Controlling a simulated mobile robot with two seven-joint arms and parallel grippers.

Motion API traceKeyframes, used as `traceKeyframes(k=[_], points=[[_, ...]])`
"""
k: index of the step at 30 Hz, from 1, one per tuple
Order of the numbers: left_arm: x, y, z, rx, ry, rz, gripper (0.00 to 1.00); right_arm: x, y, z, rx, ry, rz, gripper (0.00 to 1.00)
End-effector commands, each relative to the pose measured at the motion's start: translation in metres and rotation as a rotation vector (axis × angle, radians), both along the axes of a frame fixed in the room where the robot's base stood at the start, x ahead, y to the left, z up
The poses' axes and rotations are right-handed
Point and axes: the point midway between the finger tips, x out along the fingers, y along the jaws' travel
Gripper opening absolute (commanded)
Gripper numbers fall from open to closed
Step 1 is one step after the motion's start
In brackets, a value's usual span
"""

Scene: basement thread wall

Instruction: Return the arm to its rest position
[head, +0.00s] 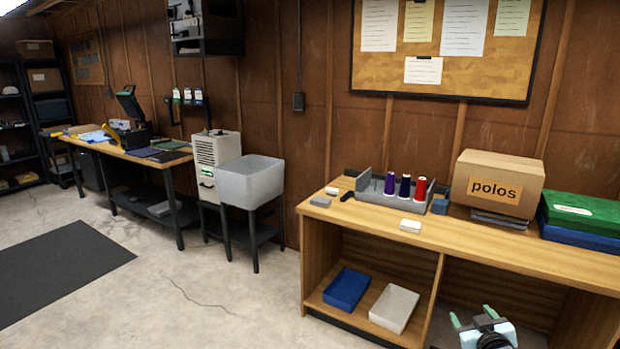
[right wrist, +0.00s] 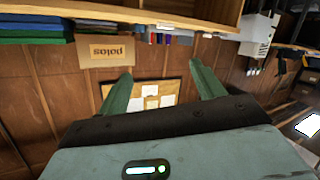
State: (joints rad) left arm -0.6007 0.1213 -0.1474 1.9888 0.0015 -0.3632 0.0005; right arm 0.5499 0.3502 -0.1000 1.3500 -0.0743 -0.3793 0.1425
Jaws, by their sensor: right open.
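My right gripper (head: 471,315) is low at the bottom right of the head view, in front of the lower part of the wooden workbench (head: 560,250). Its two green fingers point up and stand apart, with nothing seen between them. In the right wrist view the gripper (right wrist: 160,72) also shows its fingers spread wide and empty. That view is upside down, with the bench edge at the top. My left gripper and left arm are not in view.
On the bench stand a polos box (head: 497,184), a grey thread rack (head: 371,186) with purple, navy and red spools, and a green box (head: 580,209). Blue (head: 346,289) and white (head: 394,308) trays lie on the lower shelf. Open floor (head: 200,290) lies to the left.

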Motion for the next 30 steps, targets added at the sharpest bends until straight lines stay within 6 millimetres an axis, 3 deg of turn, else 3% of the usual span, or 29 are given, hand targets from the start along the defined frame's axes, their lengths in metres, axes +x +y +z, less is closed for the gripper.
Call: traceKeyframes(k=[4,6,14,17,21,24,30], points=[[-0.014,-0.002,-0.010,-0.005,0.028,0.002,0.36,0.001,0.008,0.002,-0.062,-0.007,0.056,0.67],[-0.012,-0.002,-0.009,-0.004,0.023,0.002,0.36,-0.017,0.019,-0.022,-0.048,0.027,0.070,0.67],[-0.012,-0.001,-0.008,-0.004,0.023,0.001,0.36,-0.083,0.058,-0.090,-0.005,0.121,0.119,0.67],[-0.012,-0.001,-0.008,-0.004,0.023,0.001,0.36,-0.121,0.077,-0.120,0.023,0.171,0.141,0.67],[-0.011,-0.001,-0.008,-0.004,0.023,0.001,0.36,-0.188,0.107,-0.160,0.072,0.251,0.169,0.67],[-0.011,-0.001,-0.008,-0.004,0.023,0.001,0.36,-0.239,0.127,-0.182,0.113,0.308,0.183,0.67],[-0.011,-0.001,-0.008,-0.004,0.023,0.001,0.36,-0.342,0.161,-0.206,0.196,0.419,0.194,0.67]])
